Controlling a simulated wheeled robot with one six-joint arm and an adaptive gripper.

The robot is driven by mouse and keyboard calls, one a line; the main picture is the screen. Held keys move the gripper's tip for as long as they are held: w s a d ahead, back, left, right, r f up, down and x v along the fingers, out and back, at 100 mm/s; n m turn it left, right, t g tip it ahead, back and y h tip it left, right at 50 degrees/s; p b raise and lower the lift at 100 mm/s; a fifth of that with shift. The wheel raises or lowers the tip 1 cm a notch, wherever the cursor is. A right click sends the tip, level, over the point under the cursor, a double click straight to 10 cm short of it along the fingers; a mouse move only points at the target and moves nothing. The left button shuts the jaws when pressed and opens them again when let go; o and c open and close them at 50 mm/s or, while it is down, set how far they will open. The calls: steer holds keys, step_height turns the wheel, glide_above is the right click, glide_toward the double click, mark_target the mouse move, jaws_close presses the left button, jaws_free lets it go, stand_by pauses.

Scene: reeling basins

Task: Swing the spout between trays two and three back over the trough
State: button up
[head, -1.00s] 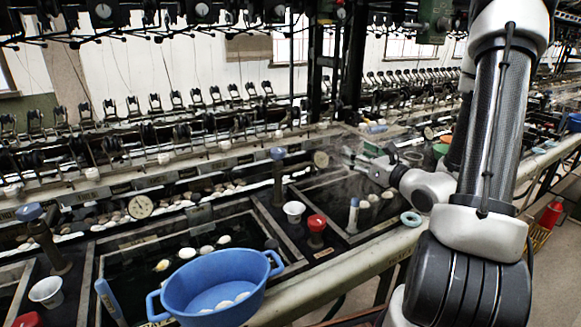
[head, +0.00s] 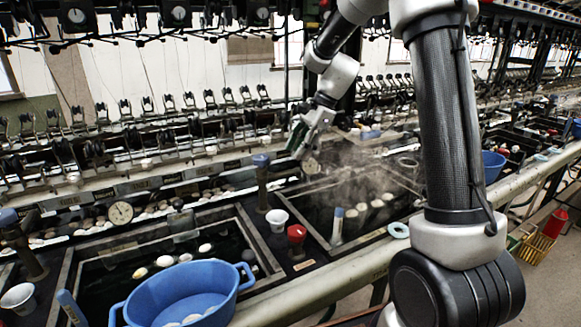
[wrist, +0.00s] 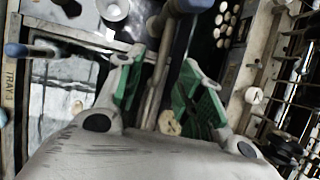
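The spout (head: 262,185) is a dark upright post with a blue knob, standing between the left tray (head: 165,243) and the steaming right tray (head: 350,240). In the wrist view its thin pipe (wrist: 160,75) runs down from the post between my two green-padded fingers. My gripper (head: 300,142) is open, just right of the blue knob and a little above it in the head view. I cannot tell whether a finger touches the pipe. The pipe's far end is hidden behind my gripper. The trough (head: 215,185), holding pale cocoons, runs along behind the trays.
A blue basin (head: 185,290) stands at the front left. A white cup (head: 277,218), a red valve knob (head: 297,233) and a blue-topped rod (head: 338,220) are near the spout. A row of reeling fittings (head: 150,150) rises behind the trough.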

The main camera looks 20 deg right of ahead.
mark_target(288, 171)
steer(key=x, duration=0.7)
steer(key=shift+w+f, duration=0.2)
steer(key=shift+w, duration=0.15)
steer(key=shift+c, duration=0.2)
jaws_close()
